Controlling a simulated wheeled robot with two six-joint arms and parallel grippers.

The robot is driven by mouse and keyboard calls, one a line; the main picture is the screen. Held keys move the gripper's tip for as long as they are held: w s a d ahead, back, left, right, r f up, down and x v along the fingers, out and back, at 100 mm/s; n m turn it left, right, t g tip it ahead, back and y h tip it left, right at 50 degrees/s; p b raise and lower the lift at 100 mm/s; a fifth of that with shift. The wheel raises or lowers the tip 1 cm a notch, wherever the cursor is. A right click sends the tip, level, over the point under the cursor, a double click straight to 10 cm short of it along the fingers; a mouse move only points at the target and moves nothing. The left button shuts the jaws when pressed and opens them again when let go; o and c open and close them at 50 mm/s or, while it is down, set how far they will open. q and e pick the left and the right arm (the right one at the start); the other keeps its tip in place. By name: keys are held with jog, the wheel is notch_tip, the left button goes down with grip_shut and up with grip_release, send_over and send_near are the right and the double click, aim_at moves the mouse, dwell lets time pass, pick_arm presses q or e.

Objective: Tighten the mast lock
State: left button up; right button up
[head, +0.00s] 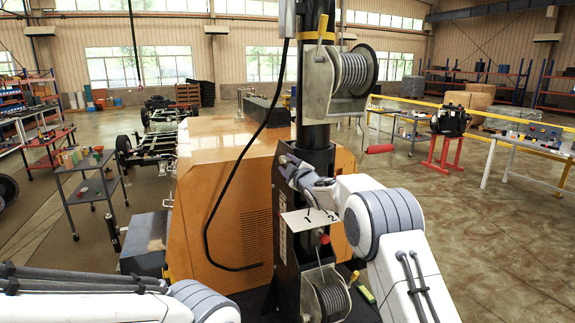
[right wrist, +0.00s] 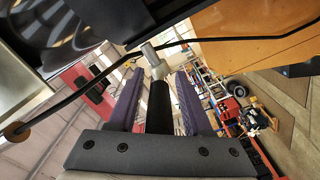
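The black mast (head: 317,140) stands upright in the middle of the head view. In the right wrist view a black cylindrical handle (right wrist: 160,108) on a silver metal end (right wrist: 152,58) lies between my fingers; I take it for the mast lock handle. My right gripper (head: 291,168) is at the mast's side, below the upper winch. In the right wrist view its fingers (right wrist: 160,88) stand on both sides of the handle, with a narrow gap on each side. In the head view the gripper hides the handle. My left arm shows at the lower left; its gripper is out of view.
An upper winch (head: 352,72) with a red crank grip (head: 378,149) and a lower winch (head: 334,299) are on the mast. A black cable (head: 233,170) hangs in front of the orange housing (head: 225,180).

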grip_shut()
dwell(1.2)
